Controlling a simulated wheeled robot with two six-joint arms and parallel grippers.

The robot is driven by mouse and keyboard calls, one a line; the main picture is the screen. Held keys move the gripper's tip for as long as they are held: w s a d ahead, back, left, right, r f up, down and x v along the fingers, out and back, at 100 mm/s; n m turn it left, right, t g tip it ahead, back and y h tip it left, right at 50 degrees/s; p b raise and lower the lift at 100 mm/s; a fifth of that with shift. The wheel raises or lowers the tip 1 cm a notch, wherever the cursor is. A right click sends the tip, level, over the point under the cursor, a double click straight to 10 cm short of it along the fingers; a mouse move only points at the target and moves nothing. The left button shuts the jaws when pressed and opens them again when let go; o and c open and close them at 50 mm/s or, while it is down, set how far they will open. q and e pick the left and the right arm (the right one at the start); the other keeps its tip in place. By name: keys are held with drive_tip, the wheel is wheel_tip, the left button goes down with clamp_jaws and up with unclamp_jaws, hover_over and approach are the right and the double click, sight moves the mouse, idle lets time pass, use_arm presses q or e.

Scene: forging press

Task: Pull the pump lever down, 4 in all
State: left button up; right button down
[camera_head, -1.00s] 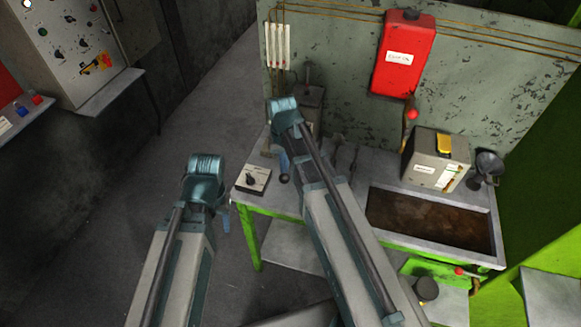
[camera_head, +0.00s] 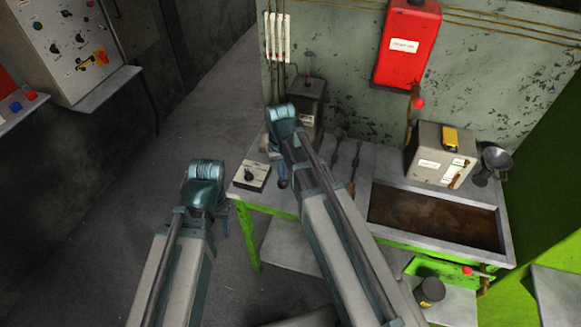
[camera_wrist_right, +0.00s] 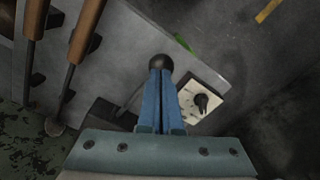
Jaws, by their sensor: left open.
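The pump lever ends in a black ball knob (camera_head: 283,183), low beside the dark grey box (camera_head: 313,95) at the left of the bench. In the right wrist view the knob (camera_wrist_right: 160,63) sits at the tips of my right gripper (camera_wrist_right: 162,80), whose blue fingers are close together against it. The thin lever rod (camera_wrist_right: 130,103) runs back from the knob, partly hidden by the fingers. In the head view my right gripper (camera_head: 282,172) reaches down over the bench's left end. My left gripper (camera_head: 225,226) hangs open and empty over the floor, left of the bench.
A small white switch box (camera_head: 251,175) stands just left of the knob. Wooden-handled tools (camera_wrist_right: 60,60), a grey box (camera_head: 440,155) and a brown-filled basin (camera_head: 435,220) are on the bench (camera_head: 370,165). A red box (camera_head: 407,45) hangs on the wall. Floor at left is clear.

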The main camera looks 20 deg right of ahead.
sight(282, 184)
drive_tip(key=shift+s+a+f+b, duration=0.1)
drive_tip(key=shift+f+b, duration=0.45)
drive_tip(key=shift+f, duration=0.15)
drive_tip(key=shift+s+a+f+b, duration=0.1)
drive_tip(key=shift+f+b, duration=0.4)
drive_tip(key=shift+f, duration=0.2)
wheel_tip(282, 184, down, 3)
drive_tip(key=b, duration=0.2)
drive_tip(key=shift+s+r+b, duration=0.1)
drive_tip(key=shift+r+b, duration=0.05)
drive_tip(key=shift+b, duration=0.2)
drive_tip(key=r+p, duration=0.3)
drive_tip(key=w+r+p, duration=0.1)
drive_tip(key=r+p, duration=0.3)
drive_tip(key=d+r+p, duration=0.1)
drive_tip(key=r+p, duration=0.3)
drive_tip(key=shift+w, duration=0.3)
drive_tip(key=shift+f, duration=0.1)
drive_tip(key=shift+f, duration=0.1)
drive_tip(key=f+b, duration=0.2)
drive_tip(key=s+f+b, duration=0.1)
drive_tip(key=f+b, duration=0.2)
drive_tip(key=a+f+b, duration=0.1)
drive_tip(key=f+b, duration=0.2)
drive_tip(key=shift+s, duration=0.2)
